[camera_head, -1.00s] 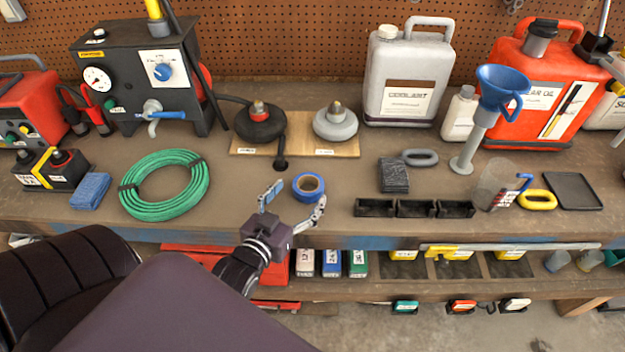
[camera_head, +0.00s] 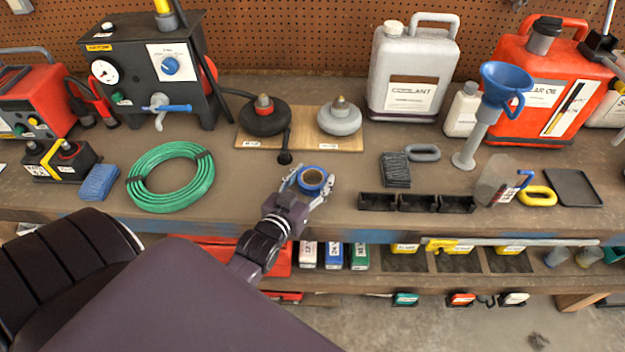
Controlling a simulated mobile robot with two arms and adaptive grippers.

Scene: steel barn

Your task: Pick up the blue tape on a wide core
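The lower side of the roll is partly hidden by the gripper. I cannot tell whether the roll is off the bench. My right gripper is not in view.
A green hose coil (camera_head: 150,198) and a blue sponge (camera_head: 99,183) lie to the left. Black bins (camera_head: 417,203) stand right of the roll. A wooden board (camera_head: 350,143) with two round pieces is behind it. A shelf of bottles is below.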

